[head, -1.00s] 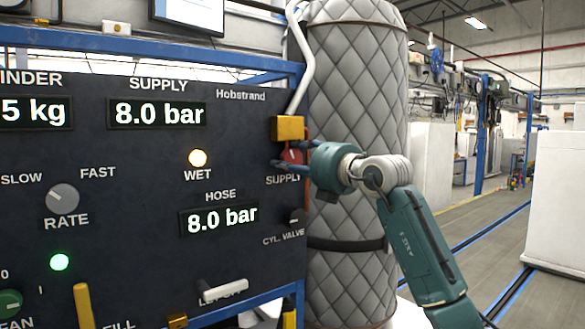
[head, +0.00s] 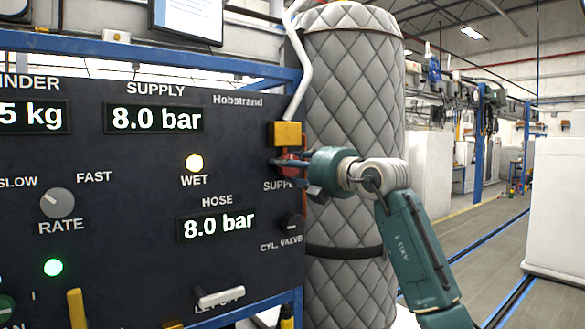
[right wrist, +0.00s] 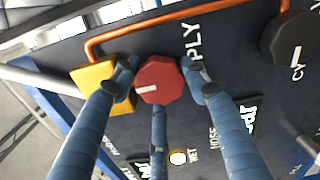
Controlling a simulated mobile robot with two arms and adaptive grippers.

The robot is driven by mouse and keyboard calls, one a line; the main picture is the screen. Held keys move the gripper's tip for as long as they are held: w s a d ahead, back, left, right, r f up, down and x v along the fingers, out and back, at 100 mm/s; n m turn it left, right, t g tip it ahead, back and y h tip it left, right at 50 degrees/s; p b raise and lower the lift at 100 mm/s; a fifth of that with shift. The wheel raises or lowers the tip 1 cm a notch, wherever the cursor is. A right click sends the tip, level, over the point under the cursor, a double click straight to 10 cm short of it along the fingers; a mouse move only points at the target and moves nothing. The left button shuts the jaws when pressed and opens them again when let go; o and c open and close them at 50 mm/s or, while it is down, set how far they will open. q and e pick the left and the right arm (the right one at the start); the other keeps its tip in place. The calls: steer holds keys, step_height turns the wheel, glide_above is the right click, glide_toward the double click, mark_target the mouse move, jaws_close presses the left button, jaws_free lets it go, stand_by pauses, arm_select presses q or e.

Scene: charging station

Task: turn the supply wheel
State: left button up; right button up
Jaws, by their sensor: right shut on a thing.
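The supply wheel is a small red knob (right wrist: 160,80) with a white pointer line, on the dark panel beside the word SUPPLY. In the head view the knob (head: 291,168) is partly covered by my right gripper (head: 290,172), which reaches in from the right. In the right wrist view my right gripper (right wrist: 165,85) has its blue fingers around the red knob, one on each side and a third below. It is shut on the knob. My left gripper is not in view.
A yellow block (head: 286,134) sits just above the knob, with a copper pipe (right wrist: 180,17) beside it. The black CYL. VALVE knob (head: 293,226) is below. A quilted grey cylinder (head: 355,110) stands right behind the arm. SUPPLY and HOSE displays read 8.0 bar.

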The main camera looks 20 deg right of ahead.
steer(key=shift+a+f, duration=0.4)
steer(key=shift+f, duration=0.15)
steer(key=o, duration=1.2)
steer(key=shift+r, duration=0.1)
steer(key=shift+c, duration=0.2)
steer(key=shift+a+r, duration=0.15)
steer(key=shift+r, duration=0.05)
steer(key=v, duration=1.2)
